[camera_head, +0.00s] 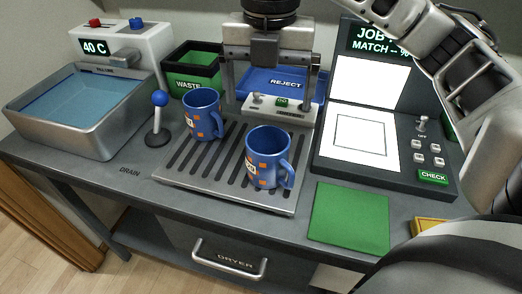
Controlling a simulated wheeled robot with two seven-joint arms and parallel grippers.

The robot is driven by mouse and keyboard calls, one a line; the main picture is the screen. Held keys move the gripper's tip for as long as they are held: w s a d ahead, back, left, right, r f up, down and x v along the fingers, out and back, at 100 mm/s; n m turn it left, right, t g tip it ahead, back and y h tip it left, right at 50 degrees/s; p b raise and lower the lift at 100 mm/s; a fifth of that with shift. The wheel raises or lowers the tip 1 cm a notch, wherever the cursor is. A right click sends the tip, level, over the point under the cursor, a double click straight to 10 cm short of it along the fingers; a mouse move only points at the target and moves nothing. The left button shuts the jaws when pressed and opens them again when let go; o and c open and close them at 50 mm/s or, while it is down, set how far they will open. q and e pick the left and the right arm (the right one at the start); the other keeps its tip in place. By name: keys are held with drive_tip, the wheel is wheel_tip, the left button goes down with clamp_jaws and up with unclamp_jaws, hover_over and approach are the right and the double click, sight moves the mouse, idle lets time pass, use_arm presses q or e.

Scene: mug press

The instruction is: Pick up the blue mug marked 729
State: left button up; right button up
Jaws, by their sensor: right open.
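One blue mug (267,158) stands upright on the front right of the slotted drain rack (180,170), handle to the right. A second blue mug (203,116) stands upright behind it to the left. Both carry orange squares and a small white mark; I cannot read a number on either. My right gripper (268,98) hangs down at the top centre, fingers spread wide. It is empty and appears above and behind the nearer mug, apart from it. My left gripper is not in view.
A water basin (120,145) and blue-knobbed lever (158,118) are left. The WASTE bin (190,84) and blue REJECT tray (268,80) stand behind. A CHECK station (385,178) is right, with a bare green mat (350,217) in front. A GO control box (262,101) stands behind the rack.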

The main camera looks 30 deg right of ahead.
sight(267, 160)
wheel_tip(267, 160, down, 9)
drive_tip(key=shift+s+f+b, duration=0.15)
drive_tip(key=shift+f+b, duration=0.05)
drive_tip(key=shift+b, duration=0.25)
drive_tip(key=shift+a+f+p, duration=0.1)
drive_tip(key=shift+f+p, duration=0.25)
drive_tip(key=shift+f, duration=2.5)
drive_tip(key=c, duration=1.3)
